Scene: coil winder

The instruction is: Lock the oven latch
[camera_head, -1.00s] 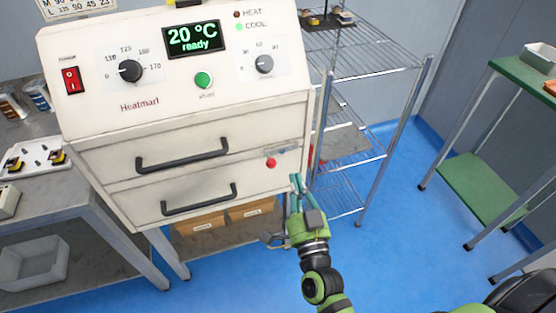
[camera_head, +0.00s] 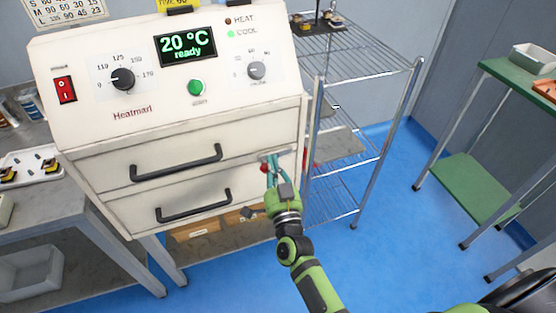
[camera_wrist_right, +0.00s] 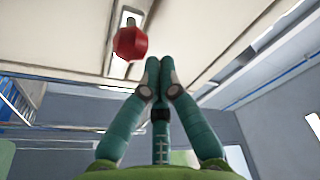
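The oven (camera_head: 130,90) is a cream cabinet with two drawers and black handles. Its latch has a red knob (camera_head: 264,168) at the right end of the drawer front, and the knob also shows large in the right wrist view (camera_wrist_right: 130,42). A metal strip lies behind the knob. My right gripper (camera_head: 273,160) is at the latch, just right of the knob in the head view. In the wrist view its teal fingertips (camera_wrist_right: 161,66) are together with nothing between them. They appear beside the knob, not around it; contact cannot be told. My left gripper is not in view.
A wire shelf rack (camera_head: 345,145) stands close to the oven's right side. A green-topped table (camera_head: 515,75) is at the far right. A grey bench (camera_head: 45,215) is under and left of the oven. Blue floor (camera_head: 390,250) is free in front of the rack.

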